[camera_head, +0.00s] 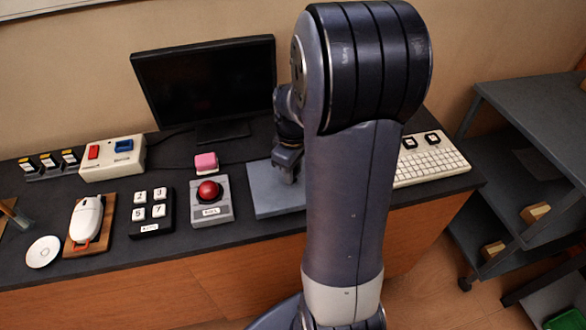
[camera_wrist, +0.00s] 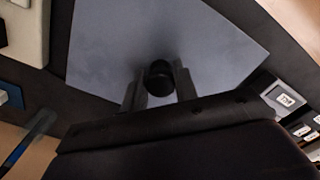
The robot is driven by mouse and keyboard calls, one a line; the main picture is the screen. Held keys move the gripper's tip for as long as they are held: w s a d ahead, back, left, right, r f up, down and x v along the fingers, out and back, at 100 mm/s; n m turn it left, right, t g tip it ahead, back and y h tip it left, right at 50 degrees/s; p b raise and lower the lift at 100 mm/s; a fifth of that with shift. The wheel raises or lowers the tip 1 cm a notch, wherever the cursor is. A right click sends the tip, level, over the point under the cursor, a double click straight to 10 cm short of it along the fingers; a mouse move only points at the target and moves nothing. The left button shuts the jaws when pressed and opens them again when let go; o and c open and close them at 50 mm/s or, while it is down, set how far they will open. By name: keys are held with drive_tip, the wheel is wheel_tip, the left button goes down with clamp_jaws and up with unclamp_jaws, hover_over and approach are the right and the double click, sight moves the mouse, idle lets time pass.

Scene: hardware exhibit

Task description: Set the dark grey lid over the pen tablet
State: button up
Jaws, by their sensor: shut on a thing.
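The dark grey lid (camera_head: 268,197) is a flat, blue-grey rectangular panel, seen on or just above the dark desk between the red push button and the white keyboard. In the wrist view the lid (camera_wrist: 200,35) spreads out below my gripper, with a round black knob (camera_wrist: 159,77) on top. My gripper (camera_wrist: 160,90) is shut on the knob, one finger on each side. In the head view my gripper (camera_head: 287,165) is over the lid's upper part, and my arm hides its right side. I cannot see the pen tablet; I cannot tell whether it is under the lid.
A monitor (camera_head: 206,82) stands at the back. The white keyboard (camera_head: 430,164) is to the right. A number keypad (camera_head: 151,212) and a mouse (camera_head: 86,219) are farther left.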

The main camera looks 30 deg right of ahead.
drive_tip(key=shift+f+b, duration=0.3)
drive_tip(key=shift+f, duration=0.15)
idle(0.3)
drive_tip(key=o, duration=1.6)
drive_tip(key=shift+r, duration=0.1)
drive_tip(key=shift+r+p, duration=3.05)
drive_tip(key=shift+r, duration=0.4)
drive_tip(key=shift+f, duration=0.1)
wheel_tip(320, 180, down, 7)
drive_tip(key=b, duration=0.6)
